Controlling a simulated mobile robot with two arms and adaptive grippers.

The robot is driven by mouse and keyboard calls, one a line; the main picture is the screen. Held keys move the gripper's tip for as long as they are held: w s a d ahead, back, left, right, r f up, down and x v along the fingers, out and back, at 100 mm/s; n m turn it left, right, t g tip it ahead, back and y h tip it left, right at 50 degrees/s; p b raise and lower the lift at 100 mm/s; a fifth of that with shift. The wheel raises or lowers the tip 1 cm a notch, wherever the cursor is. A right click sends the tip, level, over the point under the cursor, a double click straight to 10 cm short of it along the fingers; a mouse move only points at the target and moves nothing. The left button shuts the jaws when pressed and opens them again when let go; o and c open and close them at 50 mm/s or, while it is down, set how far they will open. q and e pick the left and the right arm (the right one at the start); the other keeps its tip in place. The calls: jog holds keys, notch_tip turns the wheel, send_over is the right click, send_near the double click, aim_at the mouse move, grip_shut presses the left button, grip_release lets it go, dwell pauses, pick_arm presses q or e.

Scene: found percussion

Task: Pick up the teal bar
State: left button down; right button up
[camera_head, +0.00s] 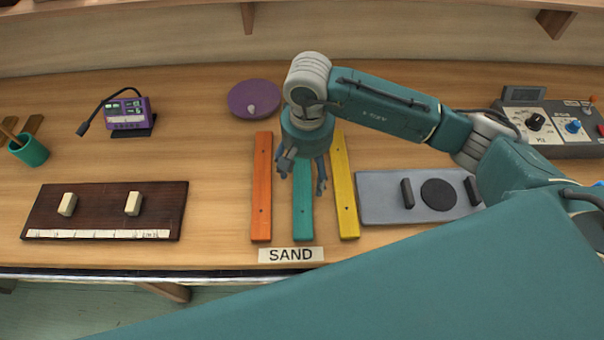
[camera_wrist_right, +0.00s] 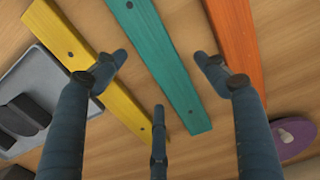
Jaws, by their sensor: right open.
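The teal bar (camera_head: 303,212) lies flat on the table between an orange bar (camera_head: 262,190) and a yellow bar (camera_head: 344,190). My right gripper (camera_head: 303,180) is above the teal bar, pointing down with its fingers spread. In the head view the gripper hides the bar's far part. In the right wrist view the teal bar (camera_wrist_right: 165,60) runs between the open fingers of the right gripper (camera_wrist_right: 163,85), and nothing is held. My left gripper is not in view.
A "SAND" label (camera_head: 291,255) lies in front of the bars. A grey plate (camera_head: 380,188) with black parts stands to the right, a dark board (camera_head: 100,210) with cream blocks to the left. A purple disc (camera_head: 250,98) lies behind. Bare table separates the dark board from the orange bar.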

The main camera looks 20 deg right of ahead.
jog(key=shift+f, duration=0.95)
jog(key=c, duration=1.4)
